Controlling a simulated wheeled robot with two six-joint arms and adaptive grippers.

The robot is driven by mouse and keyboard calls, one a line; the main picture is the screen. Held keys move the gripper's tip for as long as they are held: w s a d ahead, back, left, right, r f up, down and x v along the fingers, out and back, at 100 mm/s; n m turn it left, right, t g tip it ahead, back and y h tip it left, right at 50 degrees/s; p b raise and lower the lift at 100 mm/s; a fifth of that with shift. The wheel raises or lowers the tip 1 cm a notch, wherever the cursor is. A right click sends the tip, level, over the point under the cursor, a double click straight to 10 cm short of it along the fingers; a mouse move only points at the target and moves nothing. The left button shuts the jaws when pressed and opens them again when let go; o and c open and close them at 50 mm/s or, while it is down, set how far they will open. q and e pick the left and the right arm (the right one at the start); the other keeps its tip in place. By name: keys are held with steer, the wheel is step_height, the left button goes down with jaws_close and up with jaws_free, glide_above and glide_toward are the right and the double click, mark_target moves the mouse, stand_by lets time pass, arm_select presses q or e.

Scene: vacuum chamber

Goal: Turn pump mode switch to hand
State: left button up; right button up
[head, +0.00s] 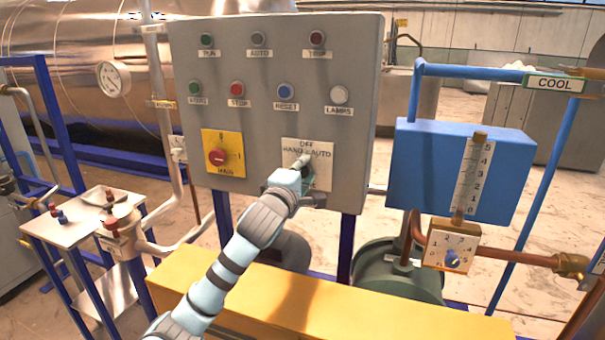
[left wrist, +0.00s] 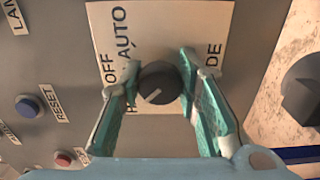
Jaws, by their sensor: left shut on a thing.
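The pump mode switch plate (head: 325,172) is pale, with OFF above HAND and AUTO, low on the grey panel. In the left wrist view the plate (left wrist: 215,25) appears turned on its side. The dark round knob (left wrist: 160,84) sits on it; its light pointer line slants to the lower left, between the OFF side and the bottom side. HAND is mostly hidden by a finger. My left gripper (left wrist: 158,76) is shut on the knob, one finger on each side. In the head view my left gripper (head: 303,168) covers most of the knob. My right gripper is not visible.
The yellow main switch (head: 222,154) sits left of the plate. Buttons and lamps, including the blue reset button (head: 285,90), are above. A yellow beam (head: 330,310) runs below the panel. A blue box (head: 415,165) with a gauge stands to the right.

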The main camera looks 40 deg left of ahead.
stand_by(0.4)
arm_select(q)
steer(key=o, duration=1.2)
steer(key=shift+c, duration=0.2)
steer(key=v, duration=1.2)
steer(key=shift+w, duration=0.15)
